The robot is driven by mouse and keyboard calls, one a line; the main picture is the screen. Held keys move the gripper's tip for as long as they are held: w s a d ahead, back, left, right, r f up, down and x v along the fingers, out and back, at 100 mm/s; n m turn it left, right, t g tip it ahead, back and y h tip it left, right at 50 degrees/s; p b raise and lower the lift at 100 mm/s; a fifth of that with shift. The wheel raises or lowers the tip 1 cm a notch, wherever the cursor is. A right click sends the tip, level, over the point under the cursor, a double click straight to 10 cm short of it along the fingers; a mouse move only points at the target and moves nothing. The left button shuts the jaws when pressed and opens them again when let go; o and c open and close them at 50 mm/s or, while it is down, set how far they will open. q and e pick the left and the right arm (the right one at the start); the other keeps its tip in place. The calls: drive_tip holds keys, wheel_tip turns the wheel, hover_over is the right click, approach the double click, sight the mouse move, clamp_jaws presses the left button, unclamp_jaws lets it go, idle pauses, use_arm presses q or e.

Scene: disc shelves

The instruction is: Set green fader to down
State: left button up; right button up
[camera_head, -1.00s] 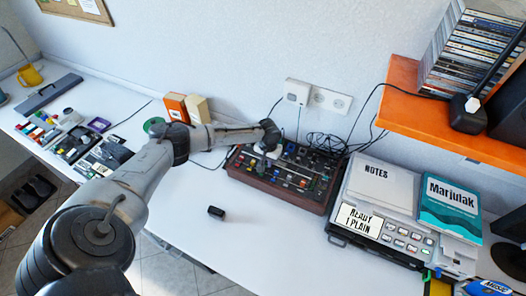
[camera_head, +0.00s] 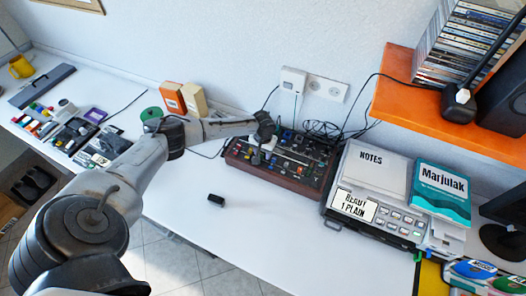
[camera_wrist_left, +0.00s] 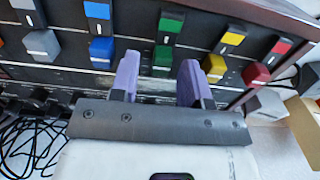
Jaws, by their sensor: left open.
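The mixer (camera_head: 275,180) is a dark panel in a brown wooden case on the white desk. My left gripper (camera_wrist_left: 160,68) is open over it, its purple fingers pointing at the fader rows. In the left wrist view, a green cap (camera_wrist_left: 162,57) sits between the fingertips, and another green piece (camera_wrist_left: 170,22) lies beyond it in the same column. I cannot tell if the fingers touch the green cap. Blue (camera_wrist_left: 102,50), yellow (camera_wrist_left: 213,65) and red (camera_wrist_left: 256,75) caps stand in neighbouring columns. In the head view the arm's end hides part of the mixer's left side.
A device with a sign (camera_head: 353,205) stands right of the mixer, with a notes box (camera_head: 370,160) on top. Black cables (camera_head: 325,130) lie behind the mixer. A small black object (camera_head: 216,199) lies in front. An orange shelf (camera_head: 420,110) overhangs the right. The front desk is mostly clear.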

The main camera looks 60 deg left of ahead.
sight(263, 153)
use_arm(q)
wheel_tip(263, 153, up, 14)
drive_tip(key=p, duration=0.2)
idle(0.4)
drive_tip(key=shift+f, duration=0.1)
idle(0.6)
